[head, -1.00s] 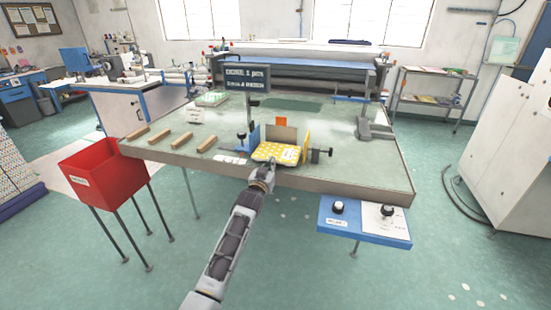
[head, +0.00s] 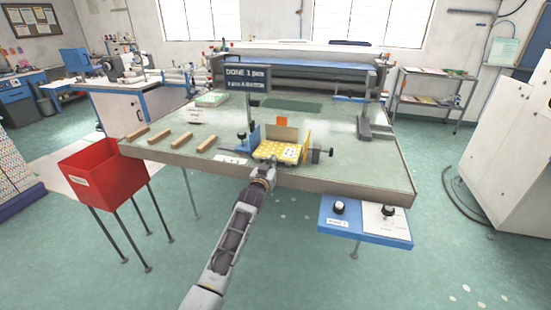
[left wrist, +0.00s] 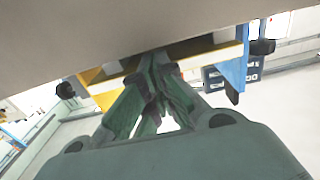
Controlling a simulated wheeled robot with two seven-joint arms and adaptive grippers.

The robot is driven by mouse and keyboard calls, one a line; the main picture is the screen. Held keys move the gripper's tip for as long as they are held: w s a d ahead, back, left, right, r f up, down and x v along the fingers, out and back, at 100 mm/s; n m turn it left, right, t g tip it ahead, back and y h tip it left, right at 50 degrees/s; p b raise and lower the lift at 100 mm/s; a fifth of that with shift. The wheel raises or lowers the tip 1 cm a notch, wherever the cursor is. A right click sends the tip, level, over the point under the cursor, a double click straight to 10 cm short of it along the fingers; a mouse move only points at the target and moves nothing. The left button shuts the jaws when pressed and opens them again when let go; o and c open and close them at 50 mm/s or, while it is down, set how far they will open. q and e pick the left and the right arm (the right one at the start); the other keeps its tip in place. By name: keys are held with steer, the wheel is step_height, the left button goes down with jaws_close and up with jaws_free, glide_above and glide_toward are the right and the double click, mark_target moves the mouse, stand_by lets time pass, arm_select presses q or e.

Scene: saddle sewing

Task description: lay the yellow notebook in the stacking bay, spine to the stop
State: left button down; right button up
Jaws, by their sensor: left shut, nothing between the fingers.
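The yellow notebook (head: 270,149) has white dots and a white label with dark marks. It lies flat in the stacking bay, between the blue side wall (head: 255,133), the tan back plate (head: 283,134) and the yellow side plate (head: 307,144). I cannot tell which edge is the spine. My left gripper (head: 264,175) is shut and empty, just in front of the notebook at the table's front edge. In the left wrist view its closed fingers (left wrist: 155,90) point at the bay, beyond the beige table edge. My right gripper is out of view.
A dark sign (head: 247,79) on a post stands behind the bay. Several wooden bars (head: 182,142) lie to the left. A red bin (head: 103,173) stands front left, and a blue shelf with knobs (head: 365,217) juts out front right.

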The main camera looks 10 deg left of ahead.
arm_select(q)
steer(key=shift+w, duration=0.15)
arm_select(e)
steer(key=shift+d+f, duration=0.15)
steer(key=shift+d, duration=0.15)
arm_select(q)
steer(key=s+p, duration=0.4)
steer(key=s, duration=0.2)
steer(key=shift+p, duration=0.35)
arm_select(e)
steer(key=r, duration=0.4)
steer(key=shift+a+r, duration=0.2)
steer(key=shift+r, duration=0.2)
